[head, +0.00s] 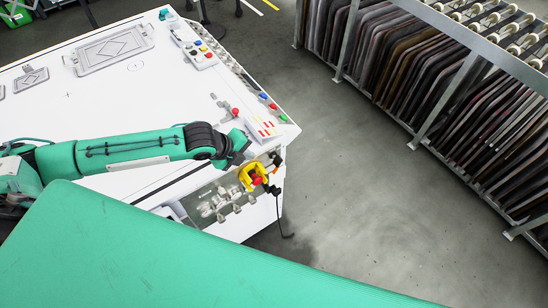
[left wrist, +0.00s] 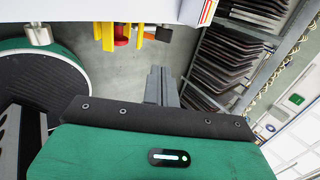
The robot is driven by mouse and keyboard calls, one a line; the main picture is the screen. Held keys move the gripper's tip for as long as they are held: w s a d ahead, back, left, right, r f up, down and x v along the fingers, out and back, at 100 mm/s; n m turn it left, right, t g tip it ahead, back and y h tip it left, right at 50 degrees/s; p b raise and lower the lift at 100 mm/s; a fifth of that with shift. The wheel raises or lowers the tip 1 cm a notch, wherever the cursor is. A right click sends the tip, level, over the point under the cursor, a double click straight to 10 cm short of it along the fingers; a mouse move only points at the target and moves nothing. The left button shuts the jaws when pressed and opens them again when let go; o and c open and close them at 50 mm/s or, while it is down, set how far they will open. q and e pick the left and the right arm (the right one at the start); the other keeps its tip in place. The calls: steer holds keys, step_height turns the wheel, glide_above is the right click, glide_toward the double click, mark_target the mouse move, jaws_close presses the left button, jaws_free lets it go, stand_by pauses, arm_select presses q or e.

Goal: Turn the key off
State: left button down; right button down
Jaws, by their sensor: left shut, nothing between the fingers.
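A red knob (head: 257,180) sits on a yellow housing (head: 245,175) at the near right corner of the white machine. The knob (left wrist: 122,33) and the yellow housing (left wrist: 105,35) also show at the top of the left wrist view. I cannot make out a separate key or which way it is turned. My left gripper (head: 239,152) is just above and left of the yellow housing, apart from it in the wrist view. Its grey fingers (left wrist: 161,85) are shut and empty. My right gripper is out of view.
The white machine (head: 120,100) carries a row of coloured buttons and a white label plate (head: 263,125) near the knob. A dark cable (head: 279,215) hangs at the corner. A rack of dark panels (head: 430,80) stands at the right, with clear grey floor (head: 340,180) between.

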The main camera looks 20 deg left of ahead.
arm_select(q)
steer(key=p, duration=0.4)
glide_toward(280, 160)
steer(key=x, duration=0.5)
steer(key=shift+s+a+f, duration=0.2)
steer(key=shift+s+f, duration=0.05)
steer(key=shift+x, duration=0.75)
steer(key=shift+w+d+r, duration=0.2)
steer(key=shift+w, duration=0.1)
